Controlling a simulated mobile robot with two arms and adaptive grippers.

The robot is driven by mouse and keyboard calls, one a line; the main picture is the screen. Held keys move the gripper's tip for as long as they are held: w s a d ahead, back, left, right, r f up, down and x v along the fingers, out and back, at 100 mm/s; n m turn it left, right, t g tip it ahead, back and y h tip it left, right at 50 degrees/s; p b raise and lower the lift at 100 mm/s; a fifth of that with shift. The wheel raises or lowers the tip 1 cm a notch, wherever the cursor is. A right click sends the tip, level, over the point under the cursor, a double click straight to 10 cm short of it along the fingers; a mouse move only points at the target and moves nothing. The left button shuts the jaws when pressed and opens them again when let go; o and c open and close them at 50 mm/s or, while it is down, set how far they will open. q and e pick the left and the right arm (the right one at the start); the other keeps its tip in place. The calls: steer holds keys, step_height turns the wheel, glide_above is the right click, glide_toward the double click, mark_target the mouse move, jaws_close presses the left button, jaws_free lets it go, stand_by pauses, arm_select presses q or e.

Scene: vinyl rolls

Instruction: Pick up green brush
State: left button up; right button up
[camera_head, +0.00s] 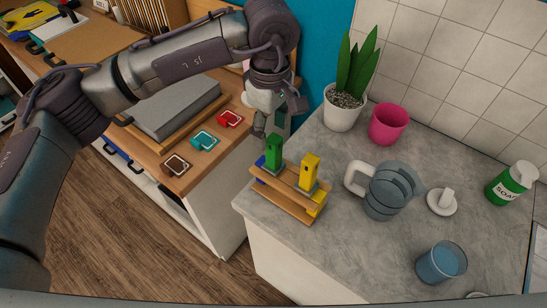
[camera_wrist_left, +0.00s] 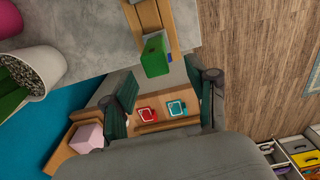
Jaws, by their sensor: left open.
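The green brush (camera_head: 273,152) stands upright in a small wooden rack (camera_head: 284,199) at the left edge of the grey counter. In the left wrist view the green brush (camera_wrist_left: 154,57) shows ahead of the fingers, near the middle of the gap between them. My left gripper (camera_head: 272,123) is open just above and behind the green brush. In the left wrist view my left gripper (camera_wrist_left: 165,92) has its two green-padded fingers wide apart with nothing held. I see a gap to the brush, but its exact size is unclear. My right gripper is in neither view.
A yellow brush (camera_head: 309,172) stands beside the green one in the rack. A grey pitcher (camera_head: 387,190), pink cup (camera_head: 388,123) and potted plant (camera_head: 343,108) stand to the right and behind. Red, teal and brown small items lie on the wooden cabinet at left.

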mark_target(274, 138)
arm_select(q)
steer(key=shift+f, duration=0.6)
steer(key=shift+s+d+f+p, duration=0.1)
steer(key=shift+f+p, duration=0.2)
steer(key=shift+p, duration=0.2)
steer(key=f, duration=0.1)
steer(key=f+p, duration=0.2)
steer(key=shift+d+f, duration=0.25)
steer(key=shift+f, duration=0.55)
jaws_close()
